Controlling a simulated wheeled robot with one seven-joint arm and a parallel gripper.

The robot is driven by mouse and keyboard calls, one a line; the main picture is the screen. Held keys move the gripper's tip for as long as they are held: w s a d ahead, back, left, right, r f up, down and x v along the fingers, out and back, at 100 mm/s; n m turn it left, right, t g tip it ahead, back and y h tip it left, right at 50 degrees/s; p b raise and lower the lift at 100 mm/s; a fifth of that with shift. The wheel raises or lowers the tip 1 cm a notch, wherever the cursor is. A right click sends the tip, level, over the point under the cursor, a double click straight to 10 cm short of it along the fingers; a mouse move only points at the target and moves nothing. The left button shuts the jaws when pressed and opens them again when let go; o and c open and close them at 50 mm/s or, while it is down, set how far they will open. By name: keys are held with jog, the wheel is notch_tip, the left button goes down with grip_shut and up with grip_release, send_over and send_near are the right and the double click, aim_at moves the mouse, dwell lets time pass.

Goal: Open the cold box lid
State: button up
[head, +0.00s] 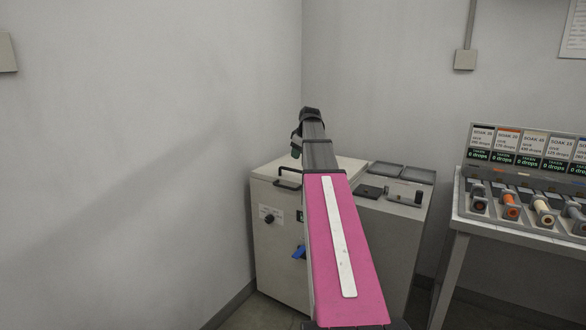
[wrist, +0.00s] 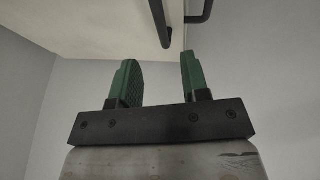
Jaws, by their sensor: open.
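The cold box (head: 275,243) is a pale cabinet in the corner. Its cream lid (head: 348,165) lies shut on top, with a black bar handle (head: 287,179) at the front left. My gripper (head: 296,149) has green fingers and hangs above the lid near the handle, partly hidden by my arm. In the wrist view my gripper (wrist: 158,72) is open and empty. Dark handle bars (wrist: 162,22) show beyond the fingertips at the top, cut by the frame edge. The fingers look apart from the handle. The pale surface (wrist: 105,20) beside it appears to be the lid.
The box front has a black knob (head: 268,218) and a blue part (head: 299,252). Right of the lid is a worktop section with a dark device (head: 371,191) and grey trays (head: 387,169). Walls close in left and behind.

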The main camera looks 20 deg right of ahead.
jog(key=x, duration=0.9)
grip_shut()
